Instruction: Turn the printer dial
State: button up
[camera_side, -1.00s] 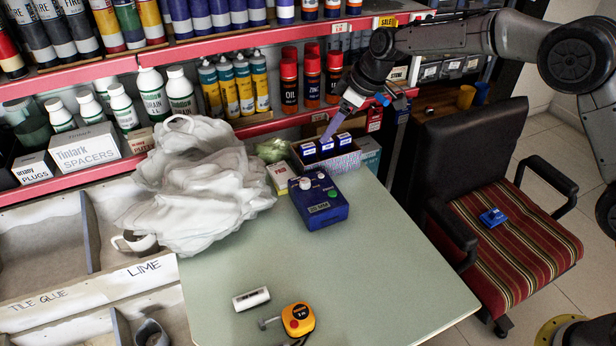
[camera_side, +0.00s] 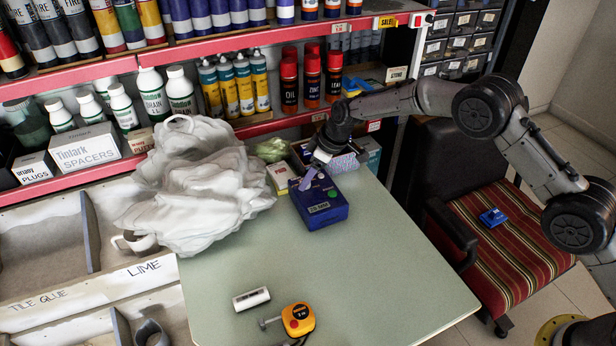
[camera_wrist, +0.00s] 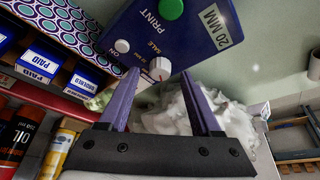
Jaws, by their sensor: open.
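The printer (camera_side: 325,212) is a dark blue box on the green-grey table, labelled "20 MM". In the wrist view the printer (camera_wrist: 205,25) shows a white dial (camera_wrist: 160,68) with a red mark, a plain white knob (camera_wrist: 122,46) and a green button (camera_wrist: 170,8). My gripper (camera_side: 307,184) is over the printer's back left part and hides the dial in the side view. In the wrist view my gripper (camera_wrist: 160,73) is open, with the dial in line between its purple fingertips. I cannot tell whether the fingertips reach down around it.
A patterned box (camera_side: 345,164) of small blue packs stands right behind the printer. A crumpled white bag (camera_side: 205,190) lies to its left. A tape measure (camera_side: 298,320) and a small white device (camera_side: 251,299) lie at the front. The table's right part is clear.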

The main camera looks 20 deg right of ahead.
jog(key=shift+w+a+f, duration=0.15)
jog(key=shift+f, duration=0.4)
grip_shut()
